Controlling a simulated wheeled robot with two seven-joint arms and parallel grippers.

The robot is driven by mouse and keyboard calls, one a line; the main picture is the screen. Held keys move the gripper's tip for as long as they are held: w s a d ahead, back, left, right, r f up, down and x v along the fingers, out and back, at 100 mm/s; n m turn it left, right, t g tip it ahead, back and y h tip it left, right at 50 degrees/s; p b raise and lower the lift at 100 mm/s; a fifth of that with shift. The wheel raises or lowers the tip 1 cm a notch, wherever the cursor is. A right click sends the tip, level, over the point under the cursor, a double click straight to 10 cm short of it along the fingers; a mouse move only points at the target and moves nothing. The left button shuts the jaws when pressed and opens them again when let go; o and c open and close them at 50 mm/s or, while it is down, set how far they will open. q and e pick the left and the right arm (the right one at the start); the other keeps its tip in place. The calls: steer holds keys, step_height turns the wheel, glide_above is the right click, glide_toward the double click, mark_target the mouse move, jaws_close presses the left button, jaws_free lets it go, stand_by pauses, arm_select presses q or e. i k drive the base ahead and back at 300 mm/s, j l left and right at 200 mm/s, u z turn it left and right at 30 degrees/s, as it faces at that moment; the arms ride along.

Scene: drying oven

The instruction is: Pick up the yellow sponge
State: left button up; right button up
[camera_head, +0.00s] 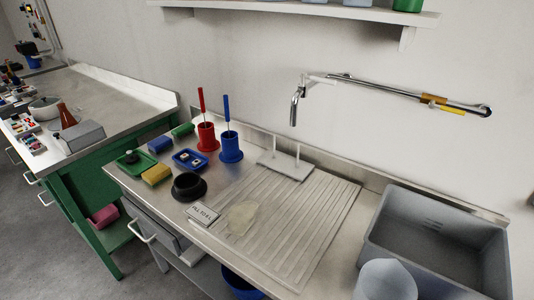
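The yellow sponge (156,175) is a small block lying flat near the front left edge of the metal counter (335,226). It is between a green dish (131,163) on its left and a black round bowl (188,187) on its right. It is in plain view and nothing lies on it. Neither of my grippers shows in the head view.
Blue (160,144) and green (183,129) blocks lie behind the sponge, with a blue tray (186,163) to its right. Red (207,138) and blue (230,149) holders stand farther right.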

mark_target(156, 175)
steer(key=i+l+z, duration=0.35)
steer(key=j+z, duration=0.25)
steer(key=j, duration=1.75)
steer(key=i, duration=0.05)
